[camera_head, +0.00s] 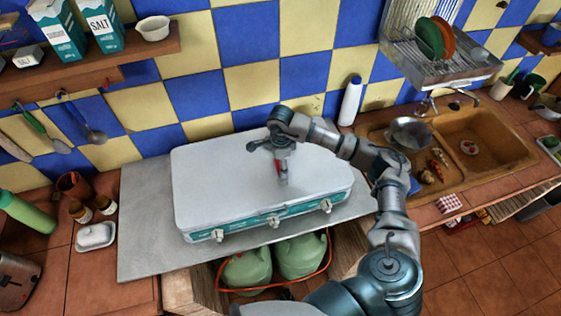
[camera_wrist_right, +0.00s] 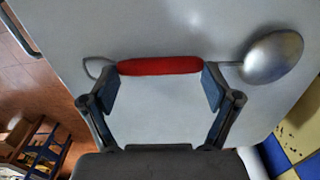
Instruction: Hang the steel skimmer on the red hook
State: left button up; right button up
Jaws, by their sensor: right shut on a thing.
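A utensil with a red handle (camera_wrist_right: 160,66), a round steel head (camera_wrist_right: 272,57) and a wire loop (camera_wrist_right: 97,68) is in my right gripper (camera_wrist_right: 161,85); I take it for the steel skimmer. The fingertips are at the two ends of the red handle. In the head view my right gripper (camera_head: 282,158) is above the white stove lid, with part of the red handle (camera_head: 283,177) showing; the steel head is not clearly visible there. Hooks under the left shelf (camera_head: 120,60) hold utensils, including a blue-grey ladle (camera_head: 94,135). My left gripper is not in view.
The white lid (camera_head: 220,190) covers the stove in the middle. The shelf carries salt cartons (camera_head: 100,25) and a small bowl (camera_head: 153,28). A dish rack (camera_head: 440,65) hangs above the sink (camera_head: 500,150) at right. Jars and a butter dish (camera_head: 95,236) stand at left.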

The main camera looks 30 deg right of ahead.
jog(key=shift+f+b, duration=0.3)
jog(key=o, duration=1)
jog(key=shift+r, duration=0.1)
jog(key=shift+o, duration=0.2)
jog(key=shift+r+p, duration=0.1)
jog(key=shift+p, duration=0.3)
jog(key=r, duration=0.1)
jog(key=r+b, duration=0.1)
jog(key=r, duration=0.1)
jog(key=r+b, duration=0.1)
jog(key=shift+d+r, duration=0.3)
jog(key=shift+r, duration=0.1)
notch_tip(320, 180, up, 12)
jog(key=shift+r, duration=0.25)
